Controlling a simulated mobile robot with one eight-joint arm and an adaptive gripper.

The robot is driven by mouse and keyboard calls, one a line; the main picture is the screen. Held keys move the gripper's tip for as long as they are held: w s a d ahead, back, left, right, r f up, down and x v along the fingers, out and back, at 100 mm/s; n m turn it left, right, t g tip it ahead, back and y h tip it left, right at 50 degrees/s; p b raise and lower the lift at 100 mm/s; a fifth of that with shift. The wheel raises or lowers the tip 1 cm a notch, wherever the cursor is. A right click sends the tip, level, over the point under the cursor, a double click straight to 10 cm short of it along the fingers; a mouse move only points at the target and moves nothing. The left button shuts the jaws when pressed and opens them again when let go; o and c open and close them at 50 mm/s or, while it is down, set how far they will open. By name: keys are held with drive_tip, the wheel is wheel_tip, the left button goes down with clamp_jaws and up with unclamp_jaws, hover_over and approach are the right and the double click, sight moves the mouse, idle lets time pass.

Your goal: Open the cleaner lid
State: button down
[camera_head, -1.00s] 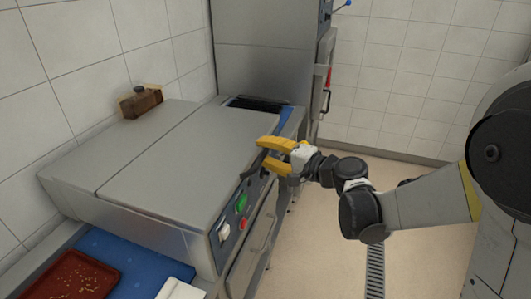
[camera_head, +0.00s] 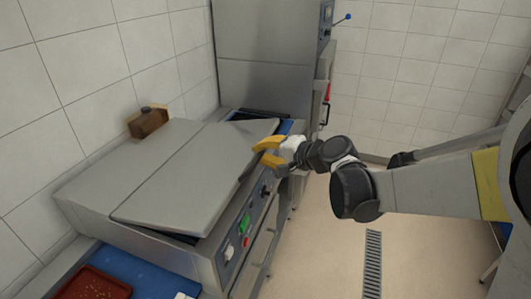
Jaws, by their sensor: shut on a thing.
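The cleaner lid (camera_head: 195,178) is a flat grey metal panel on top of the cleaner (camera_head: 88,207). It is tilted up a little along its right edge, and a dark gap shows under its near right side. My gripper (camera_head: 264,153), with yellow fingers, is at the lid's far right edge. It is shut on the lid there. The exact contact is partly hidden by the fingers. The front panel has a green switch (camera_head: 244,223), a red button (camera_head: 246,241) and a dark knob (camera_head: 265,191).
A tall steel cabinet (camera_head: 265,80) stands behind the cleaner. A brown block (camera_head: 148,122) rests at the back by the tiled wall. A red tray (camera_head: 95,284) lies on a blue surface (camera_head: 140,270) at the near left. The floor (camera_head: 320,240) right of the cleaner is clear, with a drain grate (camera_head: 372,265).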

drive_tip(key=w+a+r+n+g+h+p, duration=0.1)
drive_tip(key=a+r+h+p, duration=0.1)
drive_tip(key=a+r+p, duration=0.35)
drive_tip(key=w+a+r+g+h+p, duration=0.1)
drive_tip(key=w+a+r+h+p, duration=0.1)
drive_tip(key=r+p, duration=0.65)
drive_tip(key=w+a+r+g+h+p, duration=0.1)
drive_tip(key=w+a+r+p, duration=0.1)
drive_tip(key=a+r, duration=0.2)
drive_tip(key=w+a+r+n+g+h+p, duration=0.1)
drive_tip(key=w+a+r+h+p, duration=0.1)
drive_tip(key=a, duration=0.6)
drive_tip(key=shift+a+r+h+p, duration=0.3)
drive_tip(key=shift+r+p, duration=0.25)
drive_tip(key=shift+r, duration=0.75)
drive_tip(key=shift+w, duration=0.1)
drive_tip(key=c, duration=1.4)
unclamp_jaws()
drive_tip(key=v, duration=1.2)
